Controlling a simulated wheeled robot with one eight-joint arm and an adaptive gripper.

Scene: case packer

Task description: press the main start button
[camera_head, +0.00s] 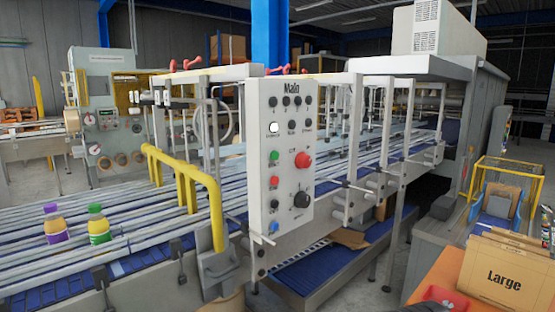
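A white control panel (287,222) headed "Main" faces me near the middle of the camera view. A green button (274,155) sits on its left side, above a red button (274,180), a black one (274,203) and a blue one (274,226). A white button (273,127) is above the green one. A large red mushroom button (302,160) and a black rotary knob (301,199) are on the right side. The small labels are too small to read, so I cannot confirm which is start. My gripper is not in view, and nothing touches the panel.
A yellow guard rail (188,168) stands left of the panel. A purple-capped bottle (55,223) and a green-capped bottle (98,224) stand on the conveyor (130,235). A "Large" carton stack (504,278) and an orange surface (443,276) are at lower right.

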